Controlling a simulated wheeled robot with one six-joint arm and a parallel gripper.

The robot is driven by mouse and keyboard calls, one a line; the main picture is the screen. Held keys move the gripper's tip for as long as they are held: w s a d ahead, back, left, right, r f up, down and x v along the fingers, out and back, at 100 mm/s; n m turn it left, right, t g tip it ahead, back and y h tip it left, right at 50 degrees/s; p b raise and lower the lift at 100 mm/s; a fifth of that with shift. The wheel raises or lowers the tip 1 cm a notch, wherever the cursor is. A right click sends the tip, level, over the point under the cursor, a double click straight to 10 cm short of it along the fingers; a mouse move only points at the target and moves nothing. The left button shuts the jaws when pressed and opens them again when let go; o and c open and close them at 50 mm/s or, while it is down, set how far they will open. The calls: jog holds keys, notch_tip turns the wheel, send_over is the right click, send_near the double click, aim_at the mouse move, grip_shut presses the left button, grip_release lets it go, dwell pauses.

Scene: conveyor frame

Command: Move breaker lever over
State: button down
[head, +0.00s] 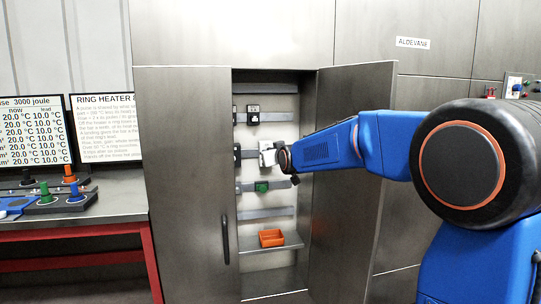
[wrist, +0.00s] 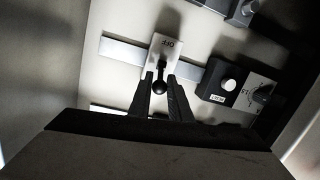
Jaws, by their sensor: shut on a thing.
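The breaker is a pale plate (wrist: 166,50) on a metal rail in the wrist view, with a small dark marking near its upper end that looks like OFF.
The cabinet's left door (head: 185,180) and right door (head: 345,180) stand beside the opening. Below are a green module (head: 262,187) and an orange bin (head: 271,238) on a shelf.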

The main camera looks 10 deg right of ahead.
jog(key=shift+r, duration=0.15)
jog(key=c, duration=1.9)
grip_release()
jog(key=shift+o, duration=0.2)
jog(key=s+d+r, duration=0.1)
jog(key=s+r, duration=0.2)
jog(key=s, duration=1.4)
jog(key=shift+d, duration=0.25)
jog(key=s+d+f+m+g, duration=0.1)
jog(key=s+f+g, duration=0.2)
jog(key=s+f, duration=0.6)
jog(key=s+d+f+m+g+h, duration=0.1)
jog(key=s+f+g, duration=0.3)
jog(key=s+f, duration=0.5)
jog(key=s+d+f+g, duration=0.3)
jog(key=s+f, duration=0.7)
jog(key=s, duration=1.1)
jog(key=shift+s+d+m+g, duration=0.25)
jog(key=shift+m+g, duration=0.15)
jog(key=shift+g, duration=0.3)
